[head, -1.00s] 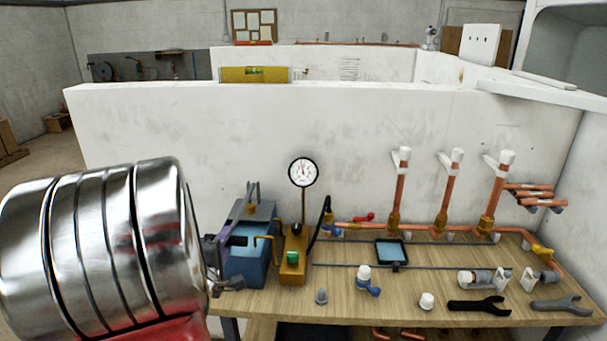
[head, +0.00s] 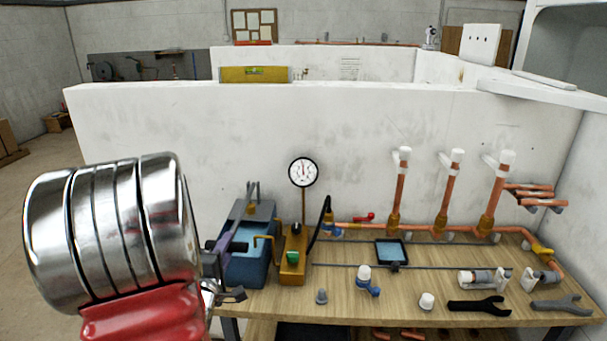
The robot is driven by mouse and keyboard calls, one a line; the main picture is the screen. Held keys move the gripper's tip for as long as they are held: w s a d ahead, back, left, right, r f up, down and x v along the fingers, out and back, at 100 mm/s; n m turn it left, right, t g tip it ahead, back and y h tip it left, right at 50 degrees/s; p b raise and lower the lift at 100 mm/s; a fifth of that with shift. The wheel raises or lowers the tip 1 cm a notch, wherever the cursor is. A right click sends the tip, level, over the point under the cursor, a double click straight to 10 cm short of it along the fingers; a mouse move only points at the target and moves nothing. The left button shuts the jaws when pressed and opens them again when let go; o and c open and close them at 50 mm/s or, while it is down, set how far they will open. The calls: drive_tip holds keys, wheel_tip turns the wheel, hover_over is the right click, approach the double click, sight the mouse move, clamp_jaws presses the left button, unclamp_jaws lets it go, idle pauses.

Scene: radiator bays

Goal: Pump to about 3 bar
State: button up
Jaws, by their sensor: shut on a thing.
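The test pump has a blue tank (head: 246,268) and stands at the left end of the wooden bench. Its dark lever handle (head: 236,243) crosses above the tank. My gripper (head: 214,247) is at the handle's left end and is shut on it; my own arm partly hides the grip. The round white pressure gauge (head: 303,172) stands on a stem beside the tank, above a brass-coloured block (head: 292,270) with a green knob (head: 292,258). Its needle points roughly upward, but the scale is too small to read. A black hose (head: 322,222) runs from the block toward the copper pipework.
Copper risers (head: 397,195) with white caps stand along the wall behind the bench. A tablet (head: 392,251), a blue-and-white valve (head: 367,280), a grey cap (head: 321,296) and spanners (head: 480,306) lie on the bench. A white partition wall (head: 200,135) rises behind.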

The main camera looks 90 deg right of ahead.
drive_tip(key=shift+d+r+y, duration=0.15)
drive_tip(key=shift+r+y, duration=0.4)
drive_tip(key=shift+r, duration=1)
drive_tip(key=shift+d+r+y, duration=0.1)
drive_tip(key=shift+r+y, duration=0.45)
drive_tip(key=shift+r, duration=1)
wheel_tip(320, 180, up, 6)
drive_tip(key=d+y, duration=0.1)
drive_tip(key=y, duration=0.1)
drive_tip(key=shift+s+d, duration=0.15)
drive_tip(key=shift+d, duration=0.2)
